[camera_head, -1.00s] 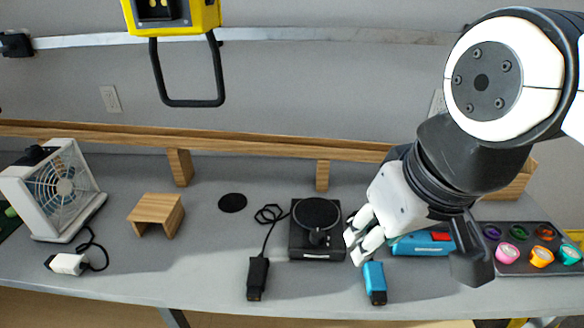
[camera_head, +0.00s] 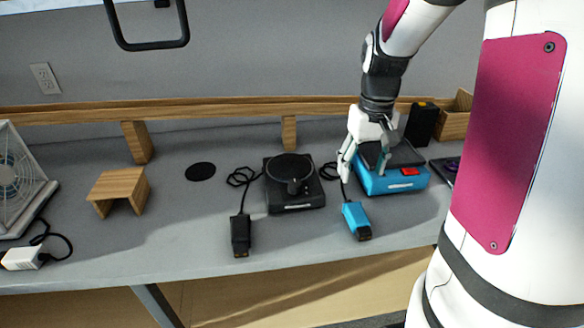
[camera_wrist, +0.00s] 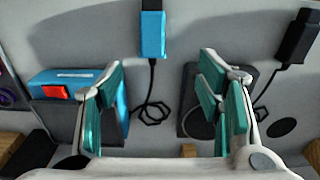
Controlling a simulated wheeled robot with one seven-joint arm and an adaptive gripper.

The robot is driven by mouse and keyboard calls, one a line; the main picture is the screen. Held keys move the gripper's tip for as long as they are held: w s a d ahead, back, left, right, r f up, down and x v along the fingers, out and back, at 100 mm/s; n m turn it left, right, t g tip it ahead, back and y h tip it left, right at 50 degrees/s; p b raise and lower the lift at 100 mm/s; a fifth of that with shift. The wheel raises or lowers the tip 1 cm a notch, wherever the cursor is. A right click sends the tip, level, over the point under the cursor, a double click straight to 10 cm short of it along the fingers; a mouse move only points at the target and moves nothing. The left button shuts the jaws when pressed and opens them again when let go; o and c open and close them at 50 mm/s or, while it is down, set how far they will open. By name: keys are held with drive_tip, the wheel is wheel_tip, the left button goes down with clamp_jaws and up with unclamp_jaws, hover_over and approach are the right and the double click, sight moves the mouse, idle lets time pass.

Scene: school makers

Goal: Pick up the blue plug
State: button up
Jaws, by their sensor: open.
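The blue plug (camera_head: 356,221) lies on the grey table near its front edge, with a black cord running back from it. In the wrist view the blue plug (camera_wrist: 152,34) is at the top centre, beyond my fingertips, and its cord (camera_wrist: 151,90) hangs down between the fingers. My gripper (camera_head: 362,168) is open and empty, above the table behind the plug and beside the blue device. In the wrist view my gripper (camera_wrist: 160,85) has its two teal-padded fingers wide apart, with nothing between the pads but the table and cord below.
A blue device with a red button (camera_head: 392,178) stands right of the plug. A black turntable-like device (camera_head: 294,184) and its black plug (camera_head: 240,236) are to the left. A wooden block (camera_head: 118,190) and a white plug (camera_head: 22,257) lie farther left. A wooden rail (camera_head: 215,110) runs behind.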

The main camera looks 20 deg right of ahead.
sight(357, 212)
drive_tip(key=f, duration=0.3)
drive_tip(key=d+f+b, duration=0.1)
drive_tip(key=f, duration=0.6)
drive_tip(key=shift+d+f, duration=0.2)
drive_tip(key=shift+w+f+b, duration=0.2)
drive_tip(key=shift+f+b, duration=0.45)
drive_tip(key=shift+f, duration=2.05)
drive_tip(key=c, duration=1.3)
